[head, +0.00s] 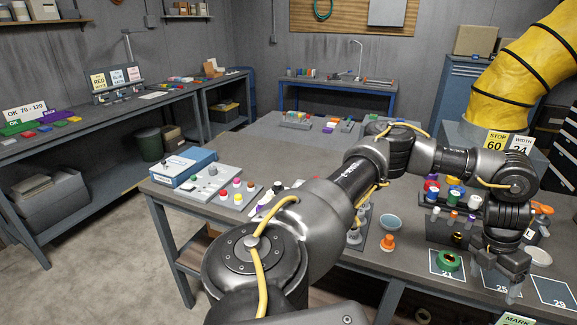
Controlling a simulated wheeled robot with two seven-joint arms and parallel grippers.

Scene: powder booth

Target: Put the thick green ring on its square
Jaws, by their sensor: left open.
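The thick green ring (448,261) lies on the dark square marked 21 (446,274) near the table's front edge at the right. Its dark centre hole shows. My left gripper (497,281) points down over the square marked 25 (487,289), just right of the ring and apart from it. Its fingers are open, with nothing seen between them. The gripper hides part of square 25. A square marked 29 (555,291) lies farther right and looks bare. My right gripper is not in view.
An orange piece (388,243) and a blue-grey bowl (390,222) stand left of the ring. A dark rack (440,230) with coloured pieces stands behind it. A white round dish (539,256) is at right. My arm hides the table's middle.

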